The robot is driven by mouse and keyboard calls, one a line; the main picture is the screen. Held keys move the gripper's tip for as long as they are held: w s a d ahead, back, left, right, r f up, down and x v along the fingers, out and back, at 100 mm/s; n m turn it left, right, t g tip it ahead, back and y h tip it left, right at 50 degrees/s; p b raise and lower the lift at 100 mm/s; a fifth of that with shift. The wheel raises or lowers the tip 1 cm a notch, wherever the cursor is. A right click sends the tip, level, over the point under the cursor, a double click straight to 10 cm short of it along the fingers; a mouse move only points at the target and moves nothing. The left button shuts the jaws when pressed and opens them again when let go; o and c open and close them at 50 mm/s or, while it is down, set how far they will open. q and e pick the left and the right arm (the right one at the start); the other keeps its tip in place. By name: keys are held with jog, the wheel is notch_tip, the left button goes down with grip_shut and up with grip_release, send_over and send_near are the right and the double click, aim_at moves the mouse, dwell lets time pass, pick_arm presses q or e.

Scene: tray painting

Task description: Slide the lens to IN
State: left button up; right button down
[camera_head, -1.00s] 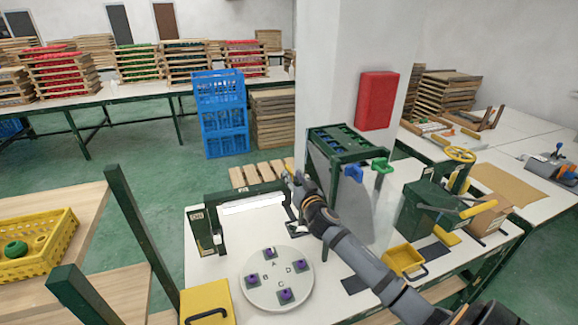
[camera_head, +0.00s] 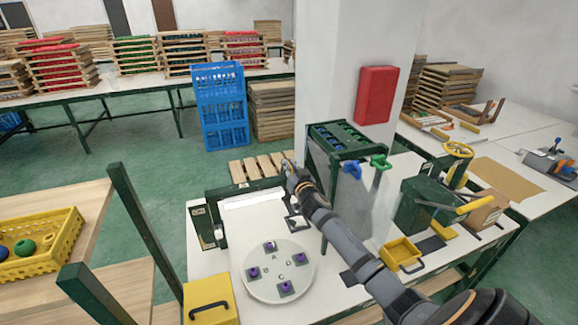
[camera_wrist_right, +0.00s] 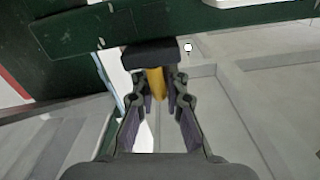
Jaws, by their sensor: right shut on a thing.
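A dark green frame (camera_head: 212,222) stands on the white table, with a beam across its top and a pale white strip below it. My right gripper (camera_head: 287,167) is at the right end of this beam. In the right wrist view, the right gripper (camera_wrist_right: 160,102) is shut on a yellow handle (camera_wrist_right: 154,82) under a black block (camera_wrist_right: 149,54) at the green beam (camera_wrist_right: 75,32). A small dark-edged square (camera_head: 294,223) shows beside my right arm; I cannot tell whether it is the lens. No IN mark is readable. My left gripper is not in view.
A round disc (camera_head: 262,291) with several purple-topped pieces lies in front of the frame. A yellow box (camera_head: 208,300) stands at the front left.

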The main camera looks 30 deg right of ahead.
aim_at(258, 183)
jog(key=shift+a, duration=0.2)
jog(key=a+b, duration=0.1)
jog(key=a, duration=0.2)
jog(key=w+a+b, duration=0.1)
jog(key=a, duration=0.2)
jog(key=w+a+b, duration=0.1)
jog(key=a, duration=0.2)
jog(key=shift+w+a+f, duration=0.15)
jog(key=shift+w+f, duration=0.05)
jog(key=shift+a+r, duration=0.1)
jog(key=shift+a, duration=0.25)
jog(key=shift+d, duration=0.15)
jog(key=c, duration=1.6)
grip_release()
jog(key=shift+c, duration=0.2)
jog(key=shift+o, duration=1.2)
jog(key=shift+w+a+r, duration=0.1)
jog(key=shift+w+a, duration=0.05)
jog(key=shift+a, duration=0.2)
